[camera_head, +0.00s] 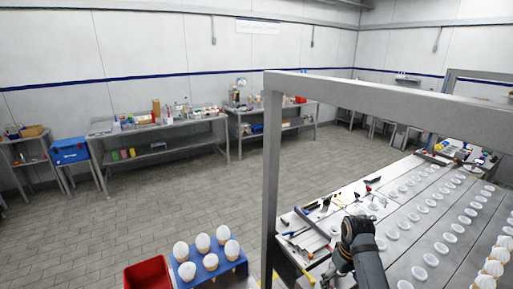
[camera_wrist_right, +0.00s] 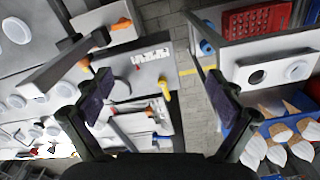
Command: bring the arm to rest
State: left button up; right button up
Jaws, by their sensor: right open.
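My right gripper (camera_head: 336,268) is at the near left edge of the worktable in the head view, with its dark wrist above the table. In the right wrist view my right gripper (camera_wrist_right: 160,98) has its two dark fingers spread wide apart. Nothing is held between them. A yellow-handled tool (camera_wrist_right: 165,91) and other tools lie beyond and below the fingers. My left gripper is not in view.
The worktable (camera_head: 405,262) has rows of white round cups and scattered tools. A grey frame post (camera_head: 271,180) stands at its left. A blue rack (camera_head: 222,272) of white-topped cones and a red bin (camera_head: 148,276) stand left of it. Open floor (camera_head: 110,220) lies further left.

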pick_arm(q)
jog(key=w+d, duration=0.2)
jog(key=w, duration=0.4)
pick_arm(e)
jog(key=s+f+t, duration=0.1)
jog(key=s+f, duration=0.4)
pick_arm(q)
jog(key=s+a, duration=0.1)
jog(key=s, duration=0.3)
pick_arm(e)
jog(key=s+r+m+t+h, duration=0.1)
jog(key=s+r+m+t, duration=0.1)
jog(key=s, duration=1.2)
notch_tip(320, 180, down, 34)
jog(key=s+d+b, duration=0.2)
jog(key=s+b, duration=0.1)
jog(key=b, duration=0.5)
pick_arm(q)
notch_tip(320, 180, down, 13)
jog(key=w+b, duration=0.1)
jog(key=b, duration=0.4)
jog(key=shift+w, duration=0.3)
pick_arm(e)
jog(key=s+d+f+g, duration=0.1)
jog(key=s+f+g, duration=0.1)
jog(key=s+f, duration=1.6)
notch_tip(320, 180, down, 4)
jog(key=shift+s+f+m, duration=0.1)
jog(key=shift+s+m, duration=0.05)
jog(key=shift+m, duration=0.15)
